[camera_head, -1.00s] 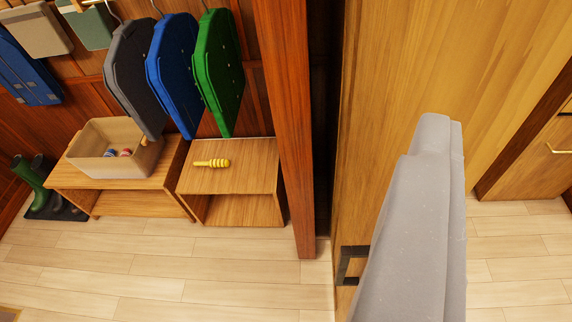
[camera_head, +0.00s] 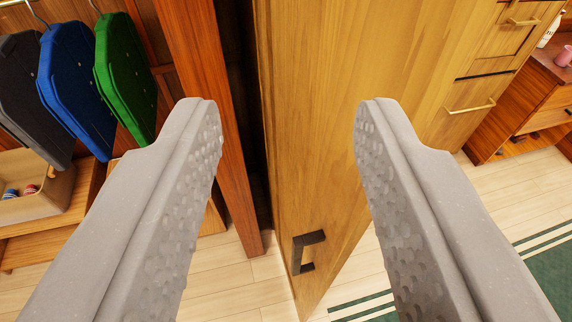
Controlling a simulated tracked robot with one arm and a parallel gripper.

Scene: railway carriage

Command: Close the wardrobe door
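The wardrobe door (camera_head: 320,120) is a tall light-wood panel in the middle of the view, standing open beside the reddish wooden post (camera_head: 208,110). Its dark bracket handle (camera_head: 309,250) is low on the panel, seen between my fingers. My gripper (camera_head: 288,104) is open and empty, with its two grey fingers wide apart. The left finger overlaps the post and the right finger overlaps the door in the picture. I cannot tell whether the right finger touches the door.
Grey, blue (camera_head: 75,85) and green (camera_head: 125,75) garments hang at the left above a bench with a beige bin (camera_head: 40,200). Light-wood drawers (camera_head: 470,105) and a reddish cabinet (camera_head: 520,100) stand at the right. A green striped rug (camera_head: 550,255) lies on the floor at the lower right.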

